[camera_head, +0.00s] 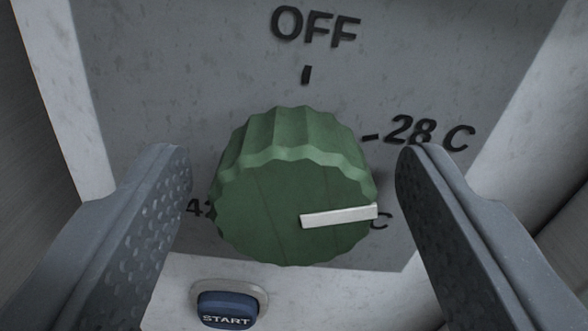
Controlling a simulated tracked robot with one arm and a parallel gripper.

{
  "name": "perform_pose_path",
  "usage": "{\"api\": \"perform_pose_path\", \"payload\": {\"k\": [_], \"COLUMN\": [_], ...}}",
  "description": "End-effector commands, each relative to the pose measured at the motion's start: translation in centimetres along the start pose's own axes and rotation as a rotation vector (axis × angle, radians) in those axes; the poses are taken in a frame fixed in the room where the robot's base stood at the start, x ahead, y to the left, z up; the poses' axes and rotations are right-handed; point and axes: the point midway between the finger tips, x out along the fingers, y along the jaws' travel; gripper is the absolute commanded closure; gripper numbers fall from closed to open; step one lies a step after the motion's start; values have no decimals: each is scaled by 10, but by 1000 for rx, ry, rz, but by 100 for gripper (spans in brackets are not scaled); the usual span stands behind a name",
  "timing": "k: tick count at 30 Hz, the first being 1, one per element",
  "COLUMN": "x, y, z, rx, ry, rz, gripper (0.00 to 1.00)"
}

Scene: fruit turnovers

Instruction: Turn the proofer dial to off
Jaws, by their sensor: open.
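The proofer dial (275,205) is a green knob with a scalloped edge, in the middle of the view. Its white pointer (340,215) points right, slightly below the 28 C tick, toward a label partly hidden behind the knob that ends in C. The OFF mark (316,27) with its tick is on the panel above the dial. A label starting with 42 is partly hidden at the dial's left. My gripper (293,165) is open, one finger on each side of the dial. The left finger is near the knob's left side; gaps show on both sides, and I see no clear contact.
The dial sits on a grey panel (150,60) with lighter borders. A blue START button (227,309) in a pale surround is below the dial, between the fingers. The panel above the dial is clear of obstacles.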

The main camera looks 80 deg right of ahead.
Motion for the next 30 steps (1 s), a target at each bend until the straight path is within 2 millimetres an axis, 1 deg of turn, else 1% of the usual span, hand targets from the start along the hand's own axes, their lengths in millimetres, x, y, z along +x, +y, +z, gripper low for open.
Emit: {"api": "perform_pose_path", "payload": {"k": [3, 4, 5, 6, 8, 9, 10, 11, 12, 15, 20, 26, 30], "x": [0, 0, 0, 0, 0, 0, 0, -11, -6, -1, 2, 3, 3], "y": [0, 0, 0, 0, 0, 0, 0, -3, -1, 1, 1, 2, 2], "z": [0, 0, 0, 0, 0, 0, 0, 0, 0, 0, -2, -4, -5], "rx": [0, 0, 0, 0, 0, 0, 0, 1, 1, -6, -43, -154, -271], "ry": [0, 0, 0, 0, 0, 0, 0, 0, 0, 0, 1, 1, 0], "rz": [0, 0, 0, 0, 0, 0, 0, -2, 1, 3, 3, 4, 4], "gripper": [41, 44, 52, 63, 80, 86, 85, 85, 85, 85, 85, 85, 85]}}
